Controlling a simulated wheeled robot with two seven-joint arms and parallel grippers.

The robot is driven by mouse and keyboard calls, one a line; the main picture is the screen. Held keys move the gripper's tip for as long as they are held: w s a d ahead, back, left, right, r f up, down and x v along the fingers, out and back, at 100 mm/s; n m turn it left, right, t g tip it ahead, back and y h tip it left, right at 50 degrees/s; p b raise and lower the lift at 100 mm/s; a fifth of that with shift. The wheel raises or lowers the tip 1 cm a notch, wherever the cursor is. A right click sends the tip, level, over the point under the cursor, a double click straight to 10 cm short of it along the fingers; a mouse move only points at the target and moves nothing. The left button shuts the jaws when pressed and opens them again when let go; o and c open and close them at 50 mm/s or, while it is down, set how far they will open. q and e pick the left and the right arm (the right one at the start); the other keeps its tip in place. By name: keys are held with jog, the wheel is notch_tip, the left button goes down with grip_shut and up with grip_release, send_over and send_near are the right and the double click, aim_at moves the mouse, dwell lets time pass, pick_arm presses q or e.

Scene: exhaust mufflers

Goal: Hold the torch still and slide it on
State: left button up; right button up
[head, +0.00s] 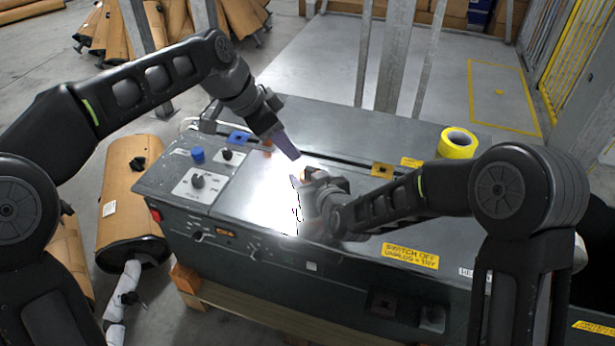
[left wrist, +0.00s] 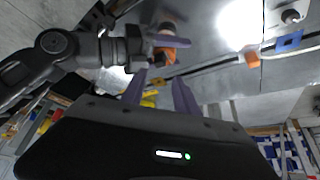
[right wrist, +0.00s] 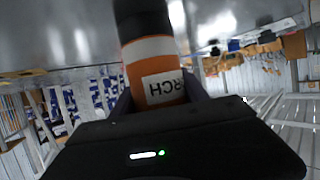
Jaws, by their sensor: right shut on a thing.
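My right gripper (head: 303,186) is shut on the torch, low over the grey console top. In the right wrist view the torch (right wrist: 158,80) is a cylinder with a dark upper part, an orange and white body and an upside-down label. Its orange part also shows in the left wrist view (left wrist: 168,54) at the right gripper. In the head view the torch is mostly hidden by the gripper and glare. I cannot make out its switch. My left gripper (head: 291,150) is above and behind the right one. Its two fingers are apart and empty in the left wrist view (left wrist: 158,86).
The console (head: 345,125) lies under both grippers, with a bright white patch on its top. A control panel with a blue button (head: 198,154) is at left. A yellow tape roll (head: 458,143) sits at the right rear. A muffler (head: 128,205) stands left of the console.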

pick_arm(q)
jog(key=shift+w+a+r, duration=0.1)
jog(key=shift+a, duration=0.3)
jog(key=shift+c, duration=1.4)
jog(key=a, duration=0.1)
jog(key=s+a, duration=0.1)
jog(key=a, duration=0.1)
jog(key=shift+s+a+r+m+t, duration=0.2)
jog(key=shift+s+m+t, duration=0.1)
jog(key=shift+s+m, duration=0.1)
jog(key=c, duration=0.4)
jog(key=shift+s+f+m+h, duration=0.1)
jog(key=shift+s+m+h, duration=0.25)
jog(key=shift+m, duration=0.45)
grip_shut()
jog(key=shift+s+d+f+m+h, duration=0.15)
jog(key=shift+d+m, duration=0.15)
jog(key=shift+m, duration=0.75)
jog(key=shift+s+d+m+h, duration=0.1)
jog(key=shift+d+m, duration=0.15)
jog(key=shift+m, duration=0.85)
jog(key=shift+s+d+f+m+h, duration=0.15)
jog(key=shift+d+m, duration=0.15)
jog(key=shift+m, duration=0.75)
